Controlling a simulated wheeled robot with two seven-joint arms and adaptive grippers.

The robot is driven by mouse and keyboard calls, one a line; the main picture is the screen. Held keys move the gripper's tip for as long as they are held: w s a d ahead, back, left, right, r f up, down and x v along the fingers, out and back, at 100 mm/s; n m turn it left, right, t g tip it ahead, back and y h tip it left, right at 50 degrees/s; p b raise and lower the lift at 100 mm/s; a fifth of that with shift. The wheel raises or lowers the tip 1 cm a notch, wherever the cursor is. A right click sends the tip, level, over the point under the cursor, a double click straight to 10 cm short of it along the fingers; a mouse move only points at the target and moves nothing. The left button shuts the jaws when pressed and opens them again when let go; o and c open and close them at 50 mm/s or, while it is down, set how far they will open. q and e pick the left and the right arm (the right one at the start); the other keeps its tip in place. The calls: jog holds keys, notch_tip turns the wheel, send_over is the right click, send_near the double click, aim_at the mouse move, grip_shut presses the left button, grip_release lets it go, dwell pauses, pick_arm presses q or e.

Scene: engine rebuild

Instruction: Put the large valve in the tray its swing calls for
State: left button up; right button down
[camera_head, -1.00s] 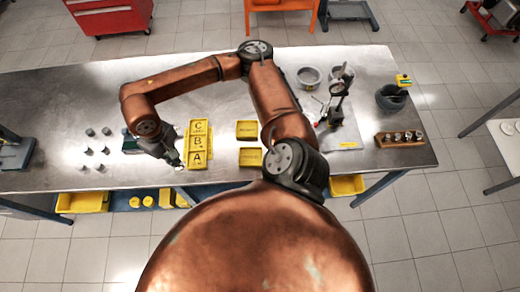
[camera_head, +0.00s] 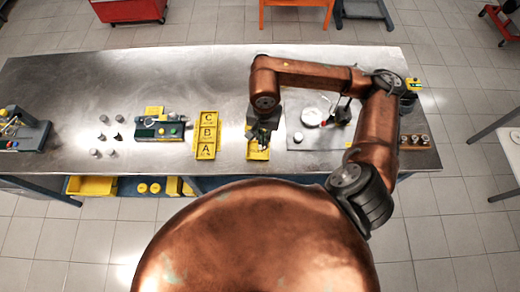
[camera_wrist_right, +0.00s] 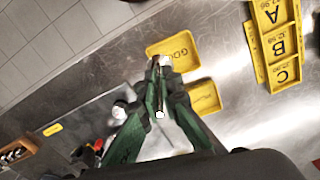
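My right gripper (camera_head: 263,136) hangs over the two small yellow trays, right of the lettered trays. In the right wrist view its green-sided fingers (camera_wrist_right: 160,72) close together around a thin metal stem with a bright end, the valve (camera_wrist_right: 160,114), held above the trays. Its size is hard to judge. The tray marked GOOD (camera_wrist_right: 180,45) is just beyond the fingertips. The second small yellow tray (camera_wrist_right: 206,98) is beside it, its label unreadable. In the head view the front small tray (camera_head: 257,153) shows below the gripper; the arm hides much of the other. My left gripper is not in view.
Yellow trays C, B and A (camera_head: 207,134) stand left of the gripper. A wooden rack (camera_head: 415,143) is at the right. The left back of the steel table (camera_head: 140,75) is clear.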

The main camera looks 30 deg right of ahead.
jog(key=s+d+r+m+p, duration=0.3)
jog(key=s+d+m, duration=0.2)
jog(key=s+m, duration=0.6)
jog(key=m+p, duration=0.2)
jog(key=p, duration=0.2)
send_over(258, 151)
jog(key=s, duration=0.1)
notch_tip(258, 151, down, 8)
jog(key=shift+s+d+r, duration=0.1)
jog(key=shift+d, duration=0.05)
jog(key=shift+w+f, duration=0.4)
jog(key=shift+f, duration=0.2)
jog(key=f, duration=0.1)
jog(key=f+p, duration=0.1)
jog(key=f, duration=0.1)
jog(key=shift+w+a, duration=0.1)
jog(key=shift+a, duration=0.1)
jog(key=shift+f, duration=0.25)
